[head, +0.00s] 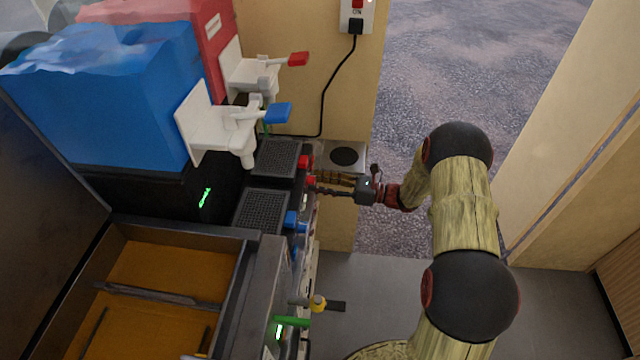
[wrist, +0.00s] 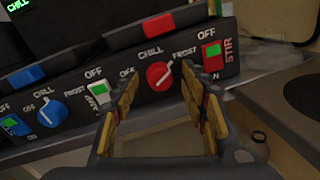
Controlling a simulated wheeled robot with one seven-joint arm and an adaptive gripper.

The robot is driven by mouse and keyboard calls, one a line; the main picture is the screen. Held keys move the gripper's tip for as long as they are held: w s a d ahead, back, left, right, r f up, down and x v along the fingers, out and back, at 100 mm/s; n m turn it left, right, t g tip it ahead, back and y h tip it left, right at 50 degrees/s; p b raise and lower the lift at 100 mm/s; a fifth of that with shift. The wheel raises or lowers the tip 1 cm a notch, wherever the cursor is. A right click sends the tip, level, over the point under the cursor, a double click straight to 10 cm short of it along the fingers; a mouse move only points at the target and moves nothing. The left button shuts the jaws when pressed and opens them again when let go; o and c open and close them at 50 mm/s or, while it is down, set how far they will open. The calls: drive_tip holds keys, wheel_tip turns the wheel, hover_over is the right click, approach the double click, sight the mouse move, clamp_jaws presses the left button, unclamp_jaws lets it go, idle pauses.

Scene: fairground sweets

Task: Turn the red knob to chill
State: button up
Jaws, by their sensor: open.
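The red knob (wrist: 159,76) is on the dark front panel in the wrist view, with OFF at its left, CHILL above and FROST at upper right. Its white mark points to the upper right, on the FROST side of CHILL. In the head view the knob (head: 310,181) is small and partly hidden by my fingers. My gripper (head: 318,183) is open and faces the panel. In the wrist view my fingers (wrist: 160,88) stand left and right of the knob with gaps; I cannot tell if they reach around it.
A blue knob (wrist: 50,112) and a green-lit switch (wrist: 99,91) sit left of the red knob. A red STIR switch (wrist: 212,53) is close to my right finger. Two drip grates (head: 277,158) lie below the dispensers.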

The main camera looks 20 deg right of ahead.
drive_tip(key=shift+c, duration=1.4)
drive_tip(key=c, duration=0.7)
clamp_jaws()
drive_tip(key=shift+n, duration=0.3)
drive_tip(key=n+b, duration=0.1)
drive_tip(key=n, duration=0.3)
drive_tip(key=n+y+b, duration=0.1)
drive_tip(key=n+b, duration=0.1)
drive_tip(key=n, duration=0.1)
drive_tip(key=n+b, duration=0.1)
drive_tip(key=n, duration=0.3)
drive_tip(key=shift+f+n, duration=0.25)
drive_tip(key=shift+n, duration=0.05)
drive_tip(key=o, duration=1)
unclamp_jaws()
